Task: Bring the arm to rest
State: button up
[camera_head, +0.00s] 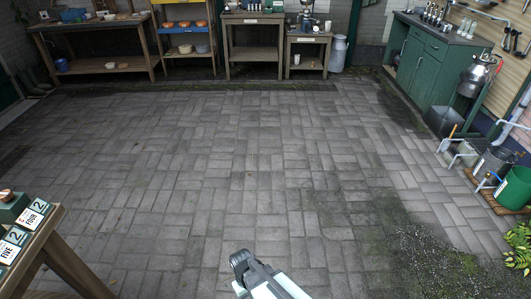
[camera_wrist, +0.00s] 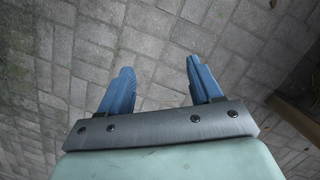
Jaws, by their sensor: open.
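My gripper shows in the wrist view (camera_wrist: 160,88) with its two blue fingers spread apart and nothing between them. Below the fingers there is only grey brick paving. In the head view my arm (camera_head: 266,278) reaches in from the bottom edge, right of the middle, over the paving; the fingers are hard to make out there. It touches nothing that I can see.
A wooden table (camera_head: 45,245) with number cards stands at the lower left. Benches (camera_head: 95,45) and shelves line the back wall. A milk can (camera_head: 338,53), a green cabinet (camera_head: 425,68) and a green bucket (camera_head: 515,188) stand at the right. The paved floor (camera_head: 210,150) between is clear.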

jog(key=s+d+f+m+g, duration=0.2)
jog(key=s+d, duration=0.5)
jog(key=d, duration=0.4)
jog(key=s+d+f+m+g+y, duration=0.1)
jog(key=s+d+f+m, duration=0.3)
jog(key=d, duration=0.7)
jog(key=shift+s+f+g, duration=0.7)
jog(key=shift+s+f, duration=0.5)
jog(key=shift+s, duration=1.05)
jog(key=shift+d, duration=0.1)
